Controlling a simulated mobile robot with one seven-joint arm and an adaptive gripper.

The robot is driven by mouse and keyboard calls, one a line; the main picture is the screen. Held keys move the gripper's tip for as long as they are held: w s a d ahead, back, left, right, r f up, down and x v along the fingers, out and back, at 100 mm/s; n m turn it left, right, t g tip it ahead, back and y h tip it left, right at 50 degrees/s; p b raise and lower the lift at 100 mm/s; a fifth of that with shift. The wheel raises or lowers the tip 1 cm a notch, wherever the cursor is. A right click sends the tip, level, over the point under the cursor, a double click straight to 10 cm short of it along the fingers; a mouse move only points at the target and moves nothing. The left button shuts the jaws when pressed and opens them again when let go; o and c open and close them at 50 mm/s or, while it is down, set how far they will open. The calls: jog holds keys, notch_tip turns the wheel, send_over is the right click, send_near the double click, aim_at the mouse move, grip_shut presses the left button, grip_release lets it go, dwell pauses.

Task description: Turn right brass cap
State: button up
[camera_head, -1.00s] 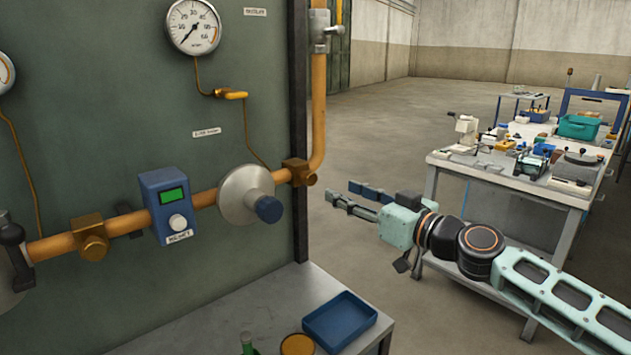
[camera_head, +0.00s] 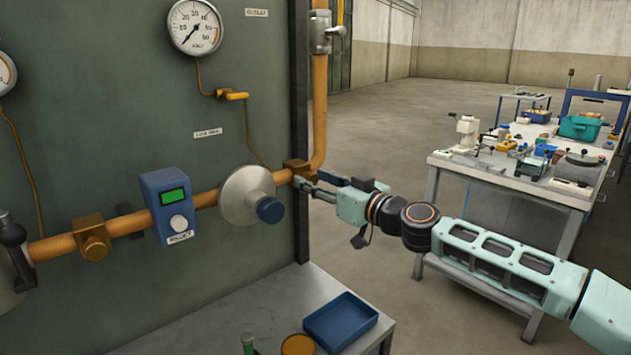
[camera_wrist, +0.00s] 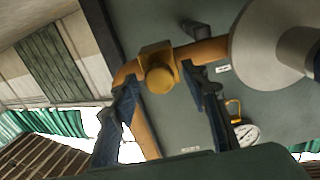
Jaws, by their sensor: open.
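The right brass cap (camera_head: 297,168) sits on the orange pipe near the panel's right edge, where the pipe turns upward. In the wrist view the brass cap (camera_wrist: 159,76) shows as a square fitting with a round knob facing the camera. My gripper (camera_head: 308,184) is just right of the cap in the head view, pointing left at it. In the wrist view its two dark fingers are spread, one on each side of the knob, with a gap showing. Whether the tips reach past the knob's face is hard to tell. A left brass cap (camera_head: 93,240) sits further along the pipe.
A grey flange with a blue knob (camera_head: 270,209) is left of the right cap, close to one finger in the wrist view. A blue box with a green display (camera_head: 170,205) is further left. A blue tray (camera_head: 340,322) lies below. A workbench (camera_head: 510,183) stands right.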

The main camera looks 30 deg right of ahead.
jog(key=shift+c, duration=0.7)
grip_shut()
